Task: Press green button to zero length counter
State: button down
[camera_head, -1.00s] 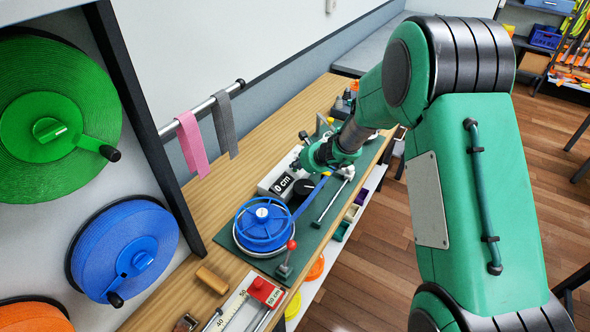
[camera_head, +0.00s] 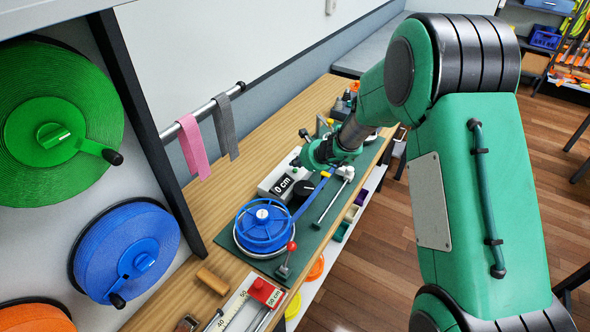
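The length counter (camera_head: 282,185) is a pale box with a black display reading 0 cm. It sits on the green mat (camera_head: 328,226) on the bench, behind the blue strap reel (camera_head: 264,226). A blue strap (camera_head: 303,206) runs from the reel past the counter. My gripper (camera_head: 304,160) is over the far end of the counter, pointing down and left. Its fingertips are too small and partly hidden to tell whether they are open or touching.
A red-knobbed lever (camera_head: 287,258) and a metal rod (camera_head: 328,205) stand near the reel. A red block (camera_head: 264,292) and a ruler lie at the front. Pink (camera_head: 193,146) and grey (camera_head: 224,127) straps hang from a rail at the left. Large strap rolls fill the left wall.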

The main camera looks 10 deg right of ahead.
aim_at(296, 171)
jog(key=shift+r, duration=0.1)
jog(key=shift+r+p, duration=1.7)
jog(key=shift+r, duration=0.75)
jog(key=s+a+r+n+g, duration=0.1)
jog(key=s+a+r+n, duration=0.25)
jog(key=s+r, duration=0.35)
jog(key=s+a+r+n+y, duration=0.1)
jog(key=s+a+r+n, duration=0.1)
jog(key=s+r+n, duration=0.45)
jog(key=s+a+r+n+g, duration=0.1)
jog(key=s+a+r+n, duration=0.15)
jog(key=s+r, duration=0.6)
jog(key=s+d+r+n+h, duration=0.1)
jog(key=s+d+n, duration=0.2)
jog(key=s, duration=0.5)
jog(key=s+d+r+n+h, duration=0.1)
jog(key=s+d+n+h, duration=0.1)
jog(key=s, duration=0.7)
jog(key=s+d+r+n+h, duration=0.2)
jog(key=s+d+n, duration=0.2)
jog(key=s, duration=0.4)
jog(key=shift+s+d+g, duration=0.15)
jog(key=shift+s+g, duration=0.15)
jog(key=shift+s, duration=0.05)
